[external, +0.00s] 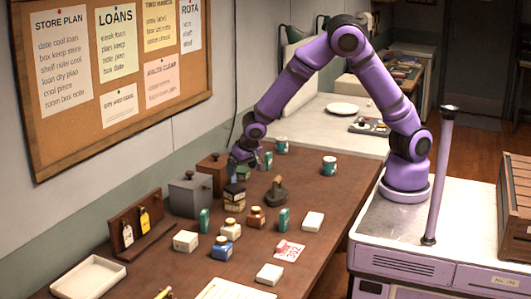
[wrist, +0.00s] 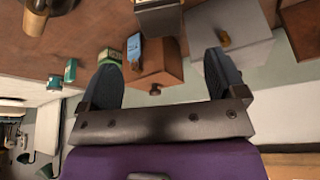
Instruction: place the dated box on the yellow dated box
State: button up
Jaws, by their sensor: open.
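My gripper (external: 245,158) is open and empty above the back part of the brown counter, near several small boxes and jars. It also shows open in the wrist view (wrist: 162,55), with a brown knobbed box (wrist: 158,72) seen beyond and between its fingers. In the external view, a small dark green box (external: 242,173) lies just below the gripper. A dark box with a yellowish front (external: 234,192) stands in front of it, above a pale yellow-topped item (external: 233,206). Date marks are too small to read, so I cannot tell which is the dated box or the yellow dated box.
A grey knobbed box (external: 190,195) and a brown box (external: 211,166) stand by the wall.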

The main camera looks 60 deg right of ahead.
jog(key=shift+r, duration=0.2)
jog(key=s+d+r+n+y, duration=0.1)
jog(key=s+d+r, duration=0.5)
jog(key=d+r, duration=0.3)
jog(key=s+d+r+n+y, duration=0.1)
jog(key=s+d+r, duration=0.6)
jog(key=r, duration=0.4)
jog(key=s+d+r+n, duration=0.1)
jog(key=s+d+r, duration=0.2)
jog(key=s, duration=0.7)
jog(key=s+d+r+n+t, duration=0.1)
jog(key=s+d+r, duration=0.2)
jog(key=s, duration=0.8)
jog(key=shift+d+r+n, duration=0.25)
jog(key=shift+d+n, duration=0.05)
